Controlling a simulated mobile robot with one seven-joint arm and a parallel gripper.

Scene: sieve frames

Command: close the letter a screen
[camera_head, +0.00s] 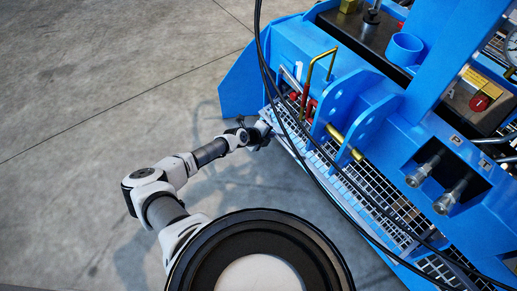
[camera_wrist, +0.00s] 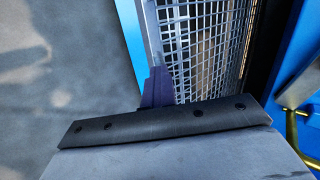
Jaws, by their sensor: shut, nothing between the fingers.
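A metal mesh screen (camera_head: 385,200) runs along the lower front of the blue machine. In the wrist view, a mesh screen (camera_wrist: 208,45) with a pale metal edge fills the top middle. I see no letter A on it. My gripper (camera_head: 264,134) is at the far left end of the mesh, low beside the machine. In the wrist view, the dark shut fingers (camera_wrist: 158,84) stand at the screen's left edge. I cannot tell whether they touch it. A dark bracket hides the lower part of the screen there.
The blue machine (camera_head: 290,48) fills the right side, with a yellow handle (camera_head: 318,75) and blue lugs jutting out above the mesh. Black cables (camera_head: 300,160) hang across the mesh. Grey concrete floor (camera_head: 90,80) is clear to the left.

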